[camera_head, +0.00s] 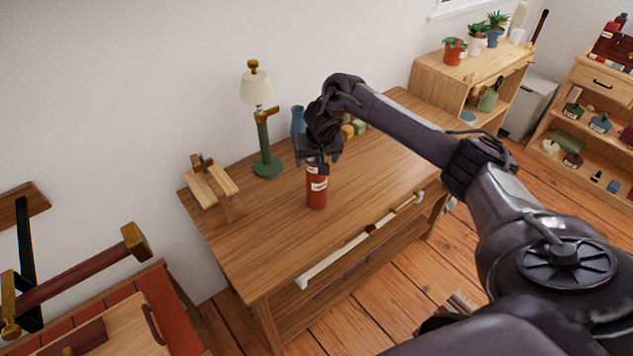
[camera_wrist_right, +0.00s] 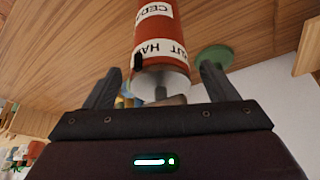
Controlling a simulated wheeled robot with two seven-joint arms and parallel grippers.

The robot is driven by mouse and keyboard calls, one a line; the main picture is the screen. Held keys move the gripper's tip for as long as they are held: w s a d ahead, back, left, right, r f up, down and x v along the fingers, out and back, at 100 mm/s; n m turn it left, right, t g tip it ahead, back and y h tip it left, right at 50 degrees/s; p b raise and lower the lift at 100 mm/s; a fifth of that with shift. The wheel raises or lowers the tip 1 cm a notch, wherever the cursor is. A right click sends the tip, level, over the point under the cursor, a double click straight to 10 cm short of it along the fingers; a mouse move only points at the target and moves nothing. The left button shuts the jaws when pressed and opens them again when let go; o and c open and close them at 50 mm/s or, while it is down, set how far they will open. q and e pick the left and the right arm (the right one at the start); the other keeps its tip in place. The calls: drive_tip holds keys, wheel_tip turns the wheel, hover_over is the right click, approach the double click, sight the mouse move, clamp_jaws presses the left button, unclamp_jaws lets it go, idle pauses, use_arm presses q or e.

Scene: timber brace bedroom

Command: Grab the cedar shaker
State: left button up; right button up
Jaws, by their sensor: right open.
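The cedar shaker (camera_head: 317,187) is a red cylinder with a white label, standing upright on the wooden table (camera_head: 262,233). In the right wrist view the shaker (camera_wrist_right: 154,37) shows its red body, white label bands and a grey metal end. My right gripper (camera_head: 318,162) is over the top of the shaker in the head view. In the right wrist view the gripper (camera_wrist_right: 158,88) is open, with one finger on each side of the shaker's metal end. I cannot tell whether the fingers touch it. My left gripper is not in view.
A green lamp (camera_head: 264,140) and a small wooden stand (camera_head: 211,184) are left of the shaker. A blue vase (camera_head: 298,121) and small blocks (camera_head: 353,128) stand behind it, near my right wrist. The table's front left is clear. A shelf with potted plants (camera_head: 477,40) is at the back right.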

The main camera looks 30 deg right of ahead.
drive_tip(key=shift+r, duration=0.1)
drive_tip(key=c, duration=1.5)
drive_tip(key=shift+o, duration=0.2)
